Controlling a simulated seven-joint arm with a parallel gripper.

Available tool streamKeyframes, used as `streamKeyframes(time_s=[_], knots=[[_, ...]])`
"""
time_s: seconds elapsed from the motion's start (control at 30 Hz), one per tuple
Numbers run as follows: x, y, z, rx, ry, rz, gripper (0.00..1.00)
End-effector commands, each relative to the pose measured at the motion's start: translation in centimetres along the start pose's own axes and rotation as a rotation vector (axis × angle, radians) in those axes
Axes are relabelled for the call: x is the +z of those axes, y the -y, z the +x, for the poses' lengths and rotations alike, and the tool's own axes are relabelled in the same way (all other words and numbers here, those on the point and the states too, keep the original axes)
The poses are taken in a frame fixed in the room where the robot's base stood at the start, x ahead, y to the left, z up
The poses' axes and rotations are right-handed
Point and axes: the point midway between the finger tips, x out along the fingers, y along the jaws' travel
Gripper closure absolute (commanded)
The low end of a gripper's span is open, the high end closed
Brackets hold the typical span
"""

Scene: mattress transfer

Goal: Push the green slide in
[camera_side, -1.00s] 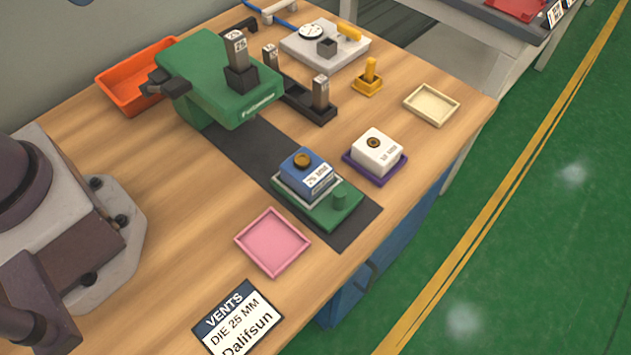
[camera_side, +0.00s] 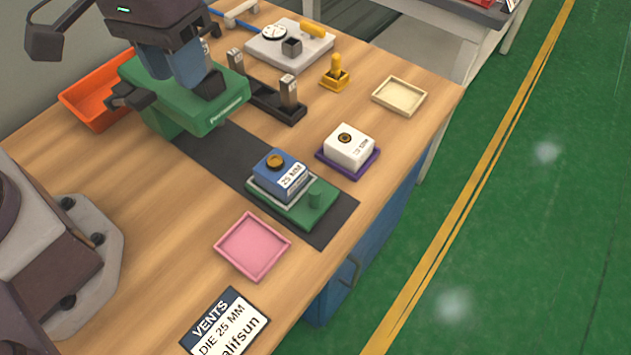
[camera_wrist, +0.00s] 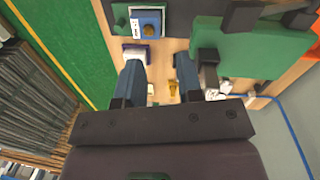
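The green slide (camera_side: 290,210) lies pulled out on a dark track, its green knob (camera_side: 316,194) at the outer end. A blue block marked 25 MM (camera_side: 280,177) sits on it. The green press (camera_side: 205,108) stands at the inner end of the track, apart from the slide. My gripper (camera_side: 176,80) hangs above or beside the press, away from the slide. In the wrist view its two blue fingers (camera_wrist: 158,64) are apart with nothing between them. The blue block (camera_wrist: 147,24) shows at the top there, with part of the slide (camera_wrist: 120,14) beside it.
A white block (camera_side: 349,147) stands on a purple base right of the slide. A pink tray (camera_side: 253,247) lies in front. A black rack (camera_side: 268,101), a yellow piece (camera_side: 335,73) and a cream tray (camera_side: 400,96) stand behind. An orange bin (camera_side: 92,92) is left of the press.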

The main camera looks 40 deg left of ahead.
Motion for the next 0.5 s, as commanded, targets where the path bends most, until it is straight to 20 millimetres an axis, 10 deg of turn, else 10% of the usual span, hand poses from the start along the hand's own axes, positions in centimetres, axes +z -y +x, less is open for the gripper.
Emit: streamKeyframes(time_s=[0.3,0.5], knots=[[-2.3,-8.7,9.5,-0.159,-0.011,-0.812,0.66],[-4.3,-11.8,12.1,-0.133,-0.103,-1.387,0.66]])
